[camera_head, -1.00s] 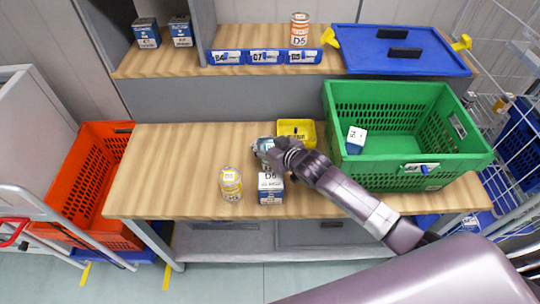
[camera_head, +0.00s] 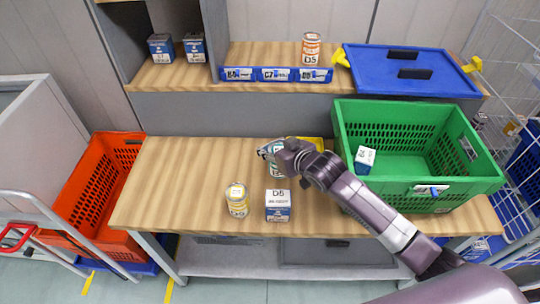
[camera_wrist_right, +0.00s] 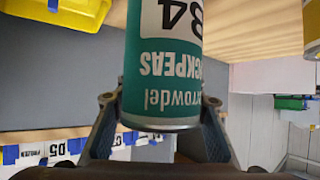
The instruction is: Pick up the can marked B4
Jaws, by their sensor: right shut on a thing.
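A teal and white can (camera_wrist_right: 165,70) fills the middle of the right wrist view. Its upside-down label reads chickpeas in part, with a cut-off mark that looks like B4. My right gripper (camera_wrist_right: 162,108) is shut on it, one finger on each side. In the head view the gripper (camera_head: 271,152) is over the wooden table, and the can (camera_head: 275,168) shows only partly beneath it. The can appears raised off the table. My left gripper is not in view.
A yellow bin (camera_head: 318,142) is partly hidden behind my gripper. A green crate (camera_head: 470,188) stands right, holding a small box (camera_head: 364,158). The table's left part (camera_head: 180,175) is clear.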

